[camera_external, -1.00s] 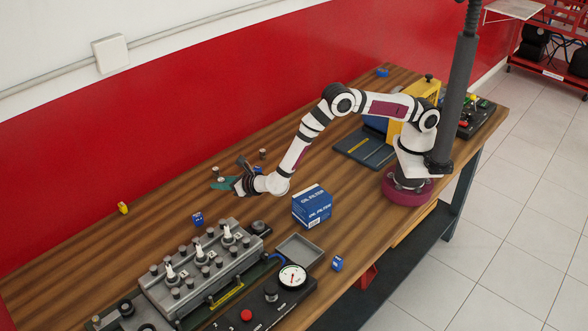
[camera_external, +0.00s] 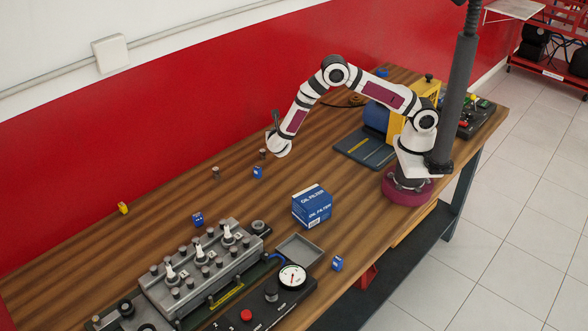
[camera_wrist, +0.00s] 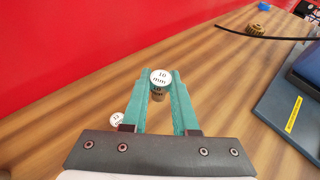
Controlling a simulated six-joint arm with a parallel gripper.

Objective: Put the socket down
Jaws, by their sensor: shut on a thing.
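The socket (camera_wrist: 158,90), with a pale round top marked "10 mm", is between the tips of the teal fingers of my gripper (camera_wrist: 160,84) in the wrist view. The gripper is shut on it. In the external view my gripper's end (camera_external: 276,130) is over the far side of the table towards the red wall; its fingers and the held socket are hidden there. Two other small sockets stand on the table, one close to my wrist (camera_external: 262,154) and one further left (camera_external: 215,173). A socket top marked "12" (camera_wrist: 116,119) shows beside the left finger in the wrist view.
A small blue box (camera_external: 257,172) stands near the sockets. A blue oil filter box (camera_external: 312,207) stands mid-table, with the engine block trainer (camera_external: 205,267) at the front left. A dark tray (camera_external: 365,149) lies right of my gripper. Bare wood surrounds the sockets.

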